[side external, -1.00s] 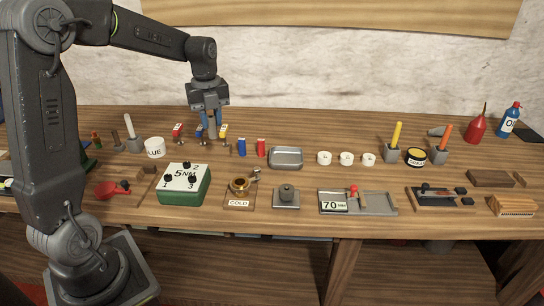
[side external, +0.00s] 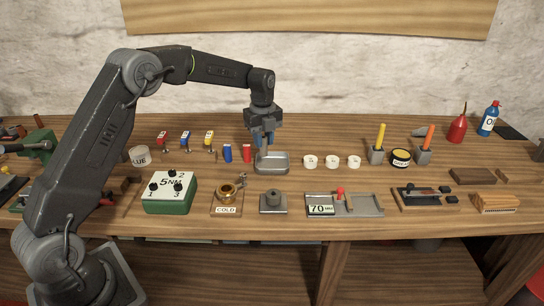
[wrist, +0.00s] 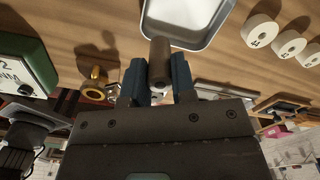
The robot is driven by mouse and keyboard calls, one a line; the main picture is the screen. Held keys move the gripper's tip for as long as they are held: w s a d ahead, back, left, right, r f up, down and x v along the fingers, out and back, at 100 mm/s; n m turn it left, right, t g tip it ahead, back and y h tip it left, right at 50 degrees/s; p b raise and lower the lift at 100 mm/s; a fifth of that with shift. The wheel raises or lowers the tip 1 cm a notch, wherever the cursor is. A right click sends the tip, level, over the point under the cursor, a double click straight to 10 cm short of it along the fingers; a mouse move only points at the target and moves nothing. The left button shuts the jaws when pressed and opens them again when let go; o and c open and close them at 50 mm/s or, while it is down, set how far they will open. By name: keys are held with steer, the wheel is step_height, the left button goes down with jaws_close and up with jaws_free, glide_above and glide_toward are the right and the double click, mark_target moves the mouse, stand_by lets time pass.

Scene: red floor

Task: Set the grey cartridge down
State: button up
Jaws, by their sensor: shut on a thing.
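My gripper (side external: 264,142) is shut on the grey cartridge, a dark grey cylinder. The cartridge (wrist: 160,60) shows between the blue fingers in the wrist view, in front of the tray's rim. In the side view the gripper is at the left part of the shallow metal tray (side external: 286,168). The tray also shows at the top of the wrist view (wrist: 205,42). The cartridge's lower end appears close to the tray, but I cannot tell whether it touches. A blue cartridge (side external: 227,153) and a red cartridge (side external: 247,153) stand left of the tray.
A grey block with a knob (side external: 273,202), a brass fitting on a COLD plate (side external: 226,210) and a green-sided box (side external: 169,193) lie nearer the front. Small coloured valves (side external: 185,138) stand behind, to the left.

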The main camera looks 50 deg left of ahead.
steer(key=shift+w+d+f, duration=0.75)
steer(key=shift+d, duration=0.25)
steer(key=shift+f, duration=2)
steer(key=o, duration=0.9)
steer(key=shift+f, duration=0.15)
